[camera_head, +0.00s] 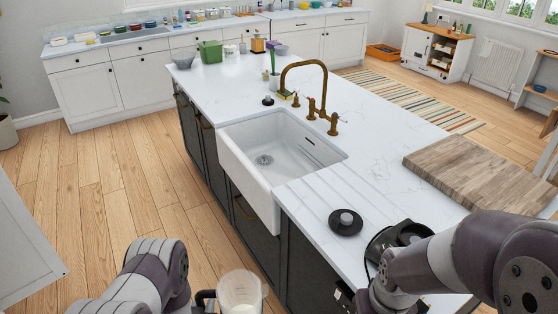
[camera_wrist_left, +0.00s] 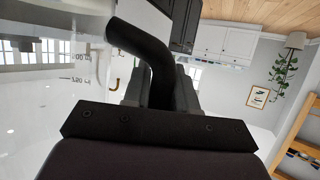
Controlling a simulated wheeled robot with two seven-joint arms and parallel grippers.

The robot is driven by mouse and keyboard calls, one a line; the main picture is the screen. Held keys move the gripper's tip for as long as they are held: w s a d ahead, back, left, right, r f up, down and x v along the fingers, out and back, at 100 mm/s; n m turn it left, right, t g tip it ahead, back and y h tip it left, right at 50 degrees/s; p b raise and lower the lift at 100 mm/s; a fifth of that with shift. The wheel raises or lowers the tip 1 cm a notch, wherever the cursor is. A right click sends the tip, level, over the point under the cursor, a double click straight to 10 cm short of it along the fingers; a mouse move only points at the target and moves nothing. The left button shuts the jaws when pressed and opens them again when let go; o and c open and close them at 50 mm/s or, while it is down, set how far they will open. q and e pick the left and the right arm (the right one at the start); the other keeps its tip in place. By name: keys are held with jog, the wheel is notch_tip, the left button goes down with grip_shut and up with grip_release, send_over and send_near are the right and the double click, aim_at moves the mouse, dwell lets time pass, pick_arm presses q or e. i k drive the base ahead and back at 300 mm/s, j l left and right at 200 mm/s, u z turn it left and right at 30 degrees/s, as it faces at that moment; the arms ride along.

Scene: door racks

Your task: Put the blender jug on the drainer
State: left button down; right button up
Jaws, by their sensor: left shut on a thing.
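The blender jug (camera_head: 240,293) is a clear cup with a black handle, at the bottom edge of the head view, in front of the counter over the floor. In the left wrist view its clear wall with measuring marks (camera_wrist_left: 85,65) fills the left side. My left gripper (camera_wrist_left: 160,92) is shut on the jug's black handle. The drainer (camera_head: 325,190) is the grooved strip of white worktop right of the sink, apart from the jug. My right arm enters at the right of the head view; its gripper is out of view.
A black lid with a grey knob (camera_head: 346,222) lies at the drainer's near side. A dark appliance (camera_head: 400,234) stands beside it, partly behind my right arm. The white sink (camera_head: 280,150) is empty, with a brass tap (camera_head: 318,85) behind. A wooden board (camera_head: 480,172) lies to the right.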

aim_at(339, 181)
jog(key=i+j+z, duration=0.1)
jog(key=z, duration=0.3)
jog(key=j+z, duration=0.25)
jog(key=z, duration=0.15)
jog(key=i+j+z, duration=0.1)
jog(key=z, duration=0.3)
jog(key=j+z, duration=0.15)
jog(key=j, duration=0.45)
jog(key=j+z, duration=0.15)
jog(key=j, duration=0.5)
jog(key=j+z, duration=0.15)
jog(key=j, duration=0.45)
jog(key=j+z, duration=0.1)
jog(key=j, duration=0.5)
jog(key=k+j+z, duration=0.15)
jog(key=j, duration=0.45)
